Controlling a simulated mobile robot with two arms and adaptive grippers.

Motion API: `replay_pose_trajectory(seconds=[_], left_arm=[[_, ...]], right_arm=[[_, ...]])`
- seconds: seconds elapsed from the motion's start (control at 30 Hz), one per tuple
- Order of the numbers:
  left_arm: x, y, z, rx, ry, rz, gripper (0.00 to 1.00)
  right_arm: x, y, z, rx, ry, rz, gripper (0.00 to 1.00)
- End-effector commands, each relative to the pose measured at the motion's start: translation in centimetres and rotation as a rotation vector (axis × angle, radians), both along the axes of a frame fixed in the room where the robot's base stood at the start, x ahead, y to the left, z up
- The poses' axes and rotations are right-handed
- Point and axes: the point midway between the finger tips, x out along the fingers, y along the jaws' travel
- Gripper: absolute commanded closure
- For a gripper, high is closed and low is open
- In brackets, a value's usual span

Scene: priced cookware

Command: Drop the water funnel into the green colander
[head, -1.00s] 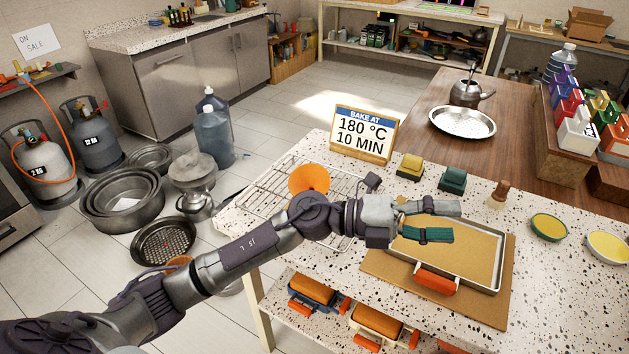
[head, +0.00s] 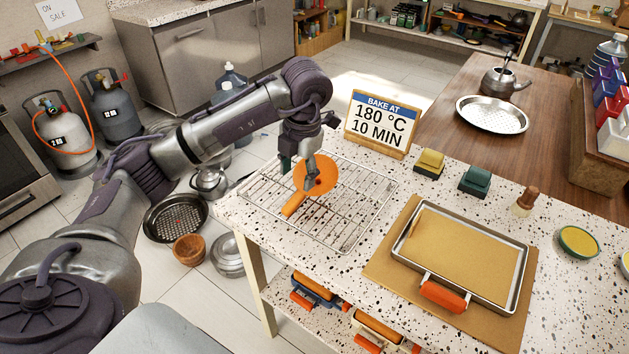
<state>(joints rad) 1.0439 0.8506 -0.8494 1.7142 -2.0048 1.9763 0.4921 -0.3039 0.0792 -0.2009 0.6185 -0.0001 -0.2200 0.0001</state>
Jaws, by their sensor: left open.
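An orange funnel (head: 320,176) lies on a wire rack on the speckled counter, its round wide part up and its narrow end toward the lower left. My left gripper (head: 299,167) points down at the funnel's upper left side, open. One finger shows in front of the orange part and one with a green pad shows to its left. I cannot tell whether either finger touches it. No green colander can be made out in the head view. My right gripper is not in view.
The wire rack (head: 356,233) lies beside a baking sign (head: 378,126). A tray (head: 402,252) on a board lies to the right. Yellow and green blocks stand behind it. A perforated metal dish (head: 465,108) is on the wooden table. Pans and pots stand on the floor at left.

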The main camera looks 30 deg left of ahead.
Motion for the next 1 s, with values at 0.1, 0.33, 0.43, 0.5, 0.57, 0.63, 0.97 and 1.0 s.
replay_pose_trajectory(seconds=[0.1,0.33,0.43,0.5,0.57,0.63,0.97,1.0], left_arm=[[0.0,0.2,-1.8,-0.001,0.003,0.001,0.44],[0.1,0.3,-3.4,-0.002,0.003,-0.002,0.44],[0.2,0.3,-4.7,-0.002,0.005,-0.001,0.44],[0.3,0.3,-5.8,-0.002,0.005,-0.001,0.44],[0.4,0.4,-6.8,-0.003,0.004,-0.001,0.44],[0.4,0.6,-7.6,-0.003,0.002,-0.002,0.44],[0.5,0.6,-8.2,-0.003,-0.001,-0.002,0.47],[0.5,0.6,-8.2,-0.003,-0.001,-0.002,0.54]], right_arm=[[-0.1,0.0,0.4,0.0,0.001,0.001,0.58],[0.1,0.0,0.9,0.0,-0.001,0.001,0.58],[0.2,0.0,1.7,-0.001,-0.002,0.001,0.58],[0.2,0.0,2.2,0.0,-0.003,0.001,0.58],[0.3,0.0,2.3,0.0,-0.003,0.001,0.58],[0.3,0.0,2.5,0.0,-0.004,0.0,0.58],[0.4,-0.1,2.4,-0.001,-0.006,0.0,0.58],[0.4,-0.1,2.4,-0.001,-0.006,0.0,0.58]])
